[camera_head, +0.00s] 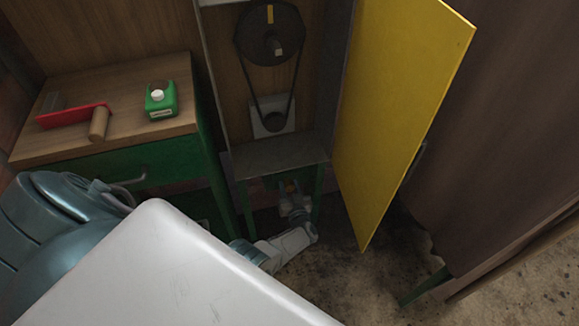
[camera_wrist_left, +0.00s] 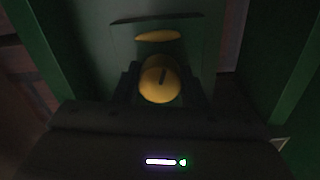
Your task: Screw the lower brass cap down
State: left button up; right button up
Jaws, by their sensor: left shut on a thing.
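In the head view my left gripper (camera_head: 290,190) reaches low between the green legs under the grey shelf, and the cap is mostly hidden there. A yellow brass edge (camera_wrist_left: 157,36) shows just above the cap, against a grey-green plate (camera_wrist_left: 205,45). My right gripper is not in view.
A yellow door (camera_head: 395,110) stands open to the right of my left arm. Above is a belt and pulley (camera_head: 268,40). Green posts flank the gripper closely.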

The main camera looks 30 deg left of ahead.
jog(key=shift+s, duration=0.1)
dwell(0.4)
pick_arm(q)
jog(key=o, duration=1)
jog(key=shift+s+d, duration=0.1)
jog(key=p+v, duration=0.1)
jog(key=v, duration=0.9)
jog(key=shift+s+d+p, duration=0.15)
jog(key=shift+d+p, duration=0.1)
jog(key=shift+p, duration=0.15)
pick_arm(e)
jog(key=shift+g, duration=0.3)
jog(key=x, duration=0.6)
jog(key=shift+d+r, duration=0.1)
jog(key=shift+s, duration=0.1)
